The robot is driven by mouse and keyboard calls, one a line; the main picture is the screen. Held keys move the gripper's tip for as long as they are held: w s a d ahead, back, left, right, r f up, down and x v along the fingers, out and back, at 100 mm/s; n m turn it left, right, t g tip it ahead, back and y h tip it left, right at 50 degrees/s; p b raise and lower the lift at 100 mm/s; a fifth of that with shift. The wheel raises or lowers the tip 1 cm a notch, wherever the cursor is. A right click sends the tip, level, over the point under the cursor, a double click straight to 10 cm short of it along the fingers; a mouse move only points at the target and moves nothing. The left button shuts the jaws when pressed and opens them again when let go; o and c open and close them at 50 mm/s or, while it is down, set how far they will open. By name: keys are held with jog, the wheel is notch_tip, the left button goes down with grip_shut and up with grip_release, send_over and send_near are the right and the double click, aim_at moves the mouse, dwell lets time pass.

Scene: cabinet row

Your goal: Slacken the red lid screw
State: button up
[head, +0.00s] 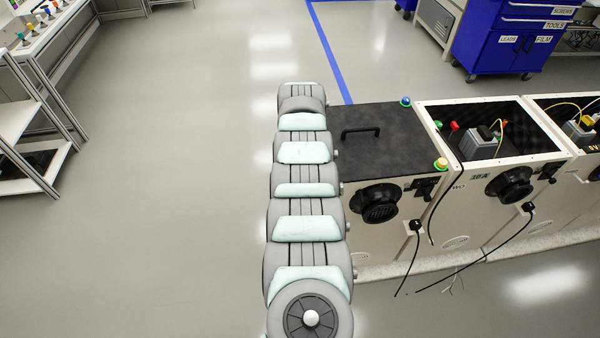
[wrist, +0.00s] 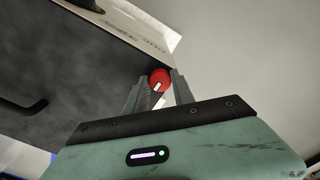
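In the wrist view, the red lid screw (wrist: 160,78) is a round knob with a white mark, at a corner of the black lid (wrist: 75,55). My gripper (wrist: 161,82) is at the screw, one finger on each side of it. The fingers stand about one screw width apart; I cannot tell whether they press on it. In the head view the lid (head: 395,150) lies on the nearest cabinet with a black handle (head: 361,131). My arm hides the gripper and the red screw there.
A blue screw (head: 405,101) and a yellow screw (head: 440,164) sit at the lid's right corners. Open cabinets with cables stand to the right, and black cables (head: 410,260) hang in front. The floor at left is clear.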

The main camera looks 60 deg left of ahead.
jog(key=o, duration=0.4)
jog(key=shift+r, duration=0.1)
notch_tip(320, 180, up, 11)
jog(key=shift+f+p, duration=0.15)
jog(key=shift+p, duration=0.85)
